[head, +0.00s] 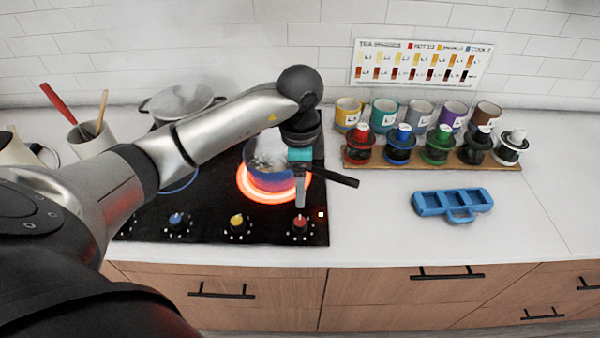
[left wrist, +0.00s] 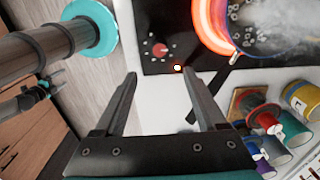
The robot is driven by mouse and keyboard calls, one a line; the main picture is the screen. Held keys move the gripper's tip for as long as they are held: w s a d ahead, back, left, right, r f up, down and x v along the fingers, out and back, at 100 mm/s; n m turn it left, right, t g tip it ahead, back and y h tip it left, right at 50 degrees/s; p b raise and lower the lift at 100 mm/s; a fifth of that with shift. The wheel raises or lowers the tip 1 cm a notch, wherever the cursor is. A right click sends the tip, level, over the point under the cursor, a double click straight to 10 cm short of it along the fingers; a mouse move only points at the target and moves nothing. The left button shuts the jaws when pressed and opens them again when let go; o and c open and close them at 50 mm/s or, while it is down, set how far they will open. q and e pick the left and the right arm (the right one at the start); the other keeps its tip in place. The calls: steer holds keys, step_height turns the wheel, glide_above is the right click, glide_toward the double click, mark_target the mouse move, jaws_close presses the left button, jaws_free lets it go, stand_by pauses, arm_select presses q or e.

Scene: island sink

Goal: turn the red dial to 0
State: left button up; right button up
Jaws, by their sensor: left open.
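The red dial (head: 300,224) is at the front right of the black cooktop (head: 210,225), with white marks around it. It also shows in the left wrist view (left wrist: 159,50), ahead of my fingertips. Its exact setting is too small to read. The burner ring (head: 243,190) behind it glows orange-red. My left gripper (head: 300,200) is open and empty, above and just behind the dial in the head view. In the left wrist view its two fingers (left wrist: 160,76) stand apart, and the dial is beyond the gap, not between them. My right gripper is not seen.
A steaming pot (head: 270,178) sits on the glowing burner, its dark handle (head: 340,178) pointing right, close to my left gripper. Blue (head: 177,221) and yellow (head: 237,223) dials lie left. A blue tray (head: 432,203) and a cup rack (head: 420,164) stand right.

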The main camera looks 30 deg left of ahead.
arm_select(q)
step_height(320, 180, up, 2)
steer(key=shift+r, duration=0.2)
stand_by(0.4)
